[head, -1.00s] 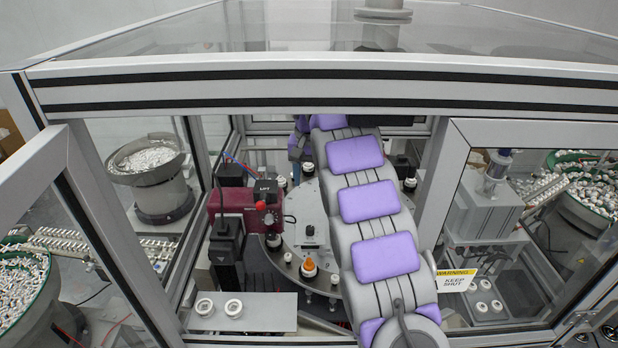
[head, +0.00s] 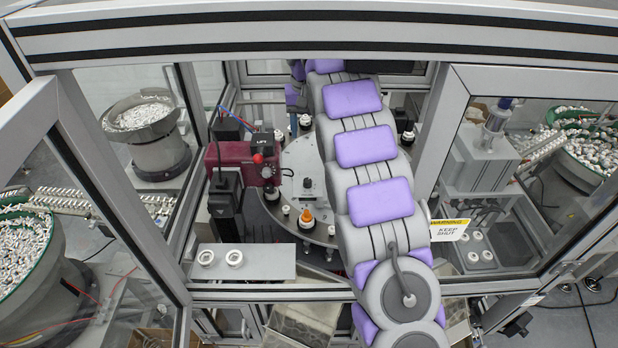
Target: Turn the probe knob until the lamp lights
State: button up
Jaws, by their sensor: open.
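A dark red block (head: 232,163) stands at the left edge of the round dial plate (head: 300,158). Small round fittings (head: 267,172) show on the block's right face; I cannot tell which part is the probe knob. No lit lamp can be made out. My arm reaches from the bottom edge over the right side of the dial. My gripper cannot be made out beyond the far arm links.
A grey shelf (head: 270,262) at the front holds two white rings. An orange-topped piece (head: 307,216) stands on the dial's front rim. A framed door with a KEEP SHUT sign (head: 449,230) is right of my arm. The opening is bounded by a thick top beam (head: 300,36).

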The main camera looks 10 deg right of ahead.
jog(key=n, duration=0.7)
jog(key=n+b, duration=0.4)
jog(key=b, duration=0.7)
send_over(307, 179)
notch_tip(307, 179, down, 12)
jog(key=shift+r, duration=0.25)
jog(key=shift+s+f, duration=0.1)
jog(key=shift+f, duration=2.7)
jog(key=shift+c, duration=0.3)
grip_shut()
